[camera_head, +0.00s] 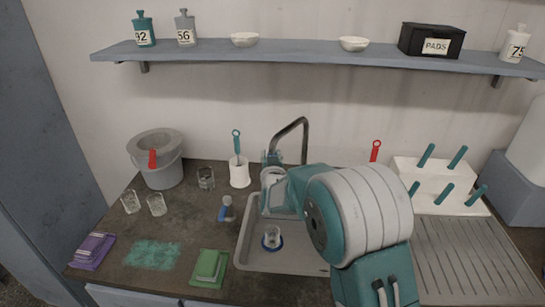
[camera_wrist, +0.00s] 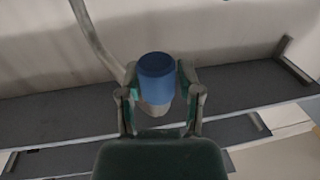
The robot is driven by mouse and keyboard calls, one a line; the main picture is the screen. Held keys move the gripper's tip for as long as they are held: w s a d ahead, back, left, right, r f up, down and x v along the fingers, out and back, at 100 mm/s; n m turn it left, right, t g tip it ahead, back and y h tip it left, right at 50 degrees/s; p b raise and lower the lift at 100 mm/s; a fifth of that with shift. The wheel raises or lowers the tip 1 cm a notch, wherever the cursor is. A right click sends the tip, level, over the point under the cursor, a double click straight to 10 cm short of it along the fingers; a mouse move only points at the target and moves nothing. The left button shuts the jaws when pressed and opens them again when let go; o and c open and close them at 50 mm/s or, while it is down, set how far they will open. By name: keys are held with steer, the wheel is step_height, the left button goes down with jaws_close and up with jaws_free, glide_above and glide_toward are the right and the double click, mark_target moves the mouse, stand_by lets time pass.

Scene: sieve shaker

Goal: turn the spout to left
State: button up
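The spout (camera_head: 303,125) is a thin grey bent pipe rising at the back of the sink in the head view. Its lower right part runs down behind my arm. In the wrist view the grey pipe (camera_wrist: 96,38) curves down from the upper left towards a blue cylindrical piece (camera_wrist: 157,68) with a grey body below it. My gripper (camera_wrist: 157,75) has one finger on each side of this blue piece, very close to it. I cannot tell whether both fingers press on it. In the head view my gripper (camera_head: 272,158) is at the lower left end of the pipe.
The sink (camera_head: 285,262) holds a small glass piece (camera_head: 272,238). To the left are a white brush holder (camera_head: 239,171), glasses (camera_head: 157,205) and a grey bucket (camera_head: 158,165). A rack with teal pegs (camera_head: 430,185) stands right. A shelf (camera_head: 300,55) spans the wall above.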

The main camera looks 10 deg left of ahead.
steer(key=shift+o, duration=0.6)
steer(key=shift+a, duration=0.25)
steer(key=shift+d, duration=0.15)
steer(key=shift+s+d, duration=0.1)
steer(key=shift+s, duration=0.2)
steer(key=s+d, duration=0.1)
steer(key=s, duration=1)
steer(key=shift+d+f, duration=0.15)
steer(key=shift+d, duration=0.05)
